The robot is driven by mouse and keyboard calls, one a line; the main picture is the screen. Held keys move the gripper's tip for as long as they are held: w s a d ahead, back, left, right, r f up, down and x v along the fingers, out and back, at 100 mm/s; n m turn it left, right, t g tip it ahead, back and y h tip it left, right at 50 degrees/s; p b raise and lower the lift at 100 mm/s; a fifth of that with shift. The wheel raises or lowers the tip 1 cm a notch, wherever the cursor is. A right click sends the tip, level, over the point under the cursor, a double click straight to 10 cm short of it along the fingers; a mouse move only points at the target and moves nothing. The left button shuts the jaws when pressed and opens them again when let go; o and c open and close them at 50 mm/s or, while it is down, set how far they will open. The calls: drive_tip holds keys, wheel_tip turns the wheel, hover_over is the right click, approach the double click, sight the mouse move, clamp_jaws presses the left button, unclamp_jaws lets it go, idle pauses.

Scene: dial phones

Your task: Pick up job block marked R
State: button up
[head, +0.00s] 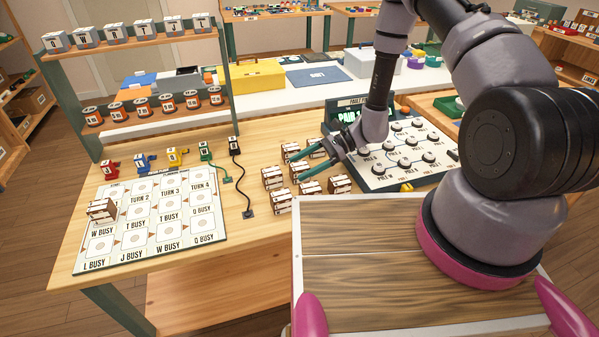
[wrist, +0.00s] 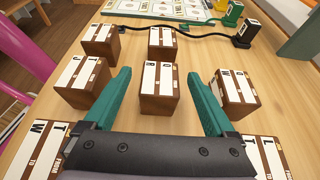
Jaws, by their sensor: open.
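Several brown job blocks with white labelled faces stand on the wooden table. In the wrist view, a middle block (wrist: 160,92) appears between my gripper's two teal fingers, with space on both sides. My gripper (wrist: 157,76) is open and empty; in the head view (head: 299,173) it hangs over the block cluster. Other blocks are at the left (wrist: 83,80), the right (wrist: 236,92), the far left (wrist: 100,39) and the far middle (wrist: 162,43). Two near blocks (wrist: 38,150) are partly cut off.
A board with marked squares (head: 155,225) lies at the left, with one block (head: 102,209) on it. A dial panel (head: 410,165) stands to the right. A shelf rack (head: 140,83) stands at the back left.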

drive_tip(key=shift+s+a+f, duration=0.15)
drive_tip(key=shift+a+f, duration=0.05)
drive_tip(key=shift+a, duration=0.3)
clamp_jaws()
